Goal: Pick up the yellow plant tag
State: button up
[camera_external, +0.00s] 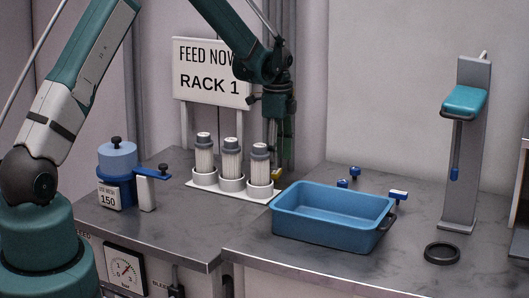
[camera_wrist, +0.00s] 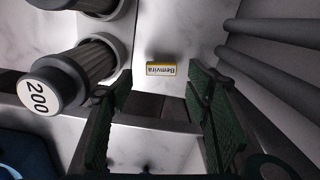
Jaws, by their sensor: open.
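The yellow plant tag (camera_wrist: 161,69) lies flat on the pale surface in the wrist view, with a yellow border and a white label whose writing appears upside down. In the external view a small yellow piece (camera_external: 277,174) shows behind the filter stand's right end, mostly hidden. My gripper (camera_wrist: 160,88) is open and empty, its two green fingers spread to the left and right with the tag ahead between their tips. In the external view my gripper (camera_external: 284,152) points down above the yellow piece, behind the rightmost cartridge.
Several grey-capped filter cartridges (camera_external: 230,158) stand in a white stand; one marked 200 (camera_wrist: 58,85) is close left of my fingers. Grey pipes (camera_wrist: 275,55) run on the right. A blue tub (camera_external: 330,222) stands in front, right of the stand.

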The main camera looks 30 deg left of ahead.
aim_at(277, 170)
jog(key=shift+f, duration=0.35)
jog(key=shift+f, duration=0.1)
jog(key=shift+w+f, duration=0.15)
jog(key=shift+f, duration=2.35)
jog(key=c, duration=0.8)
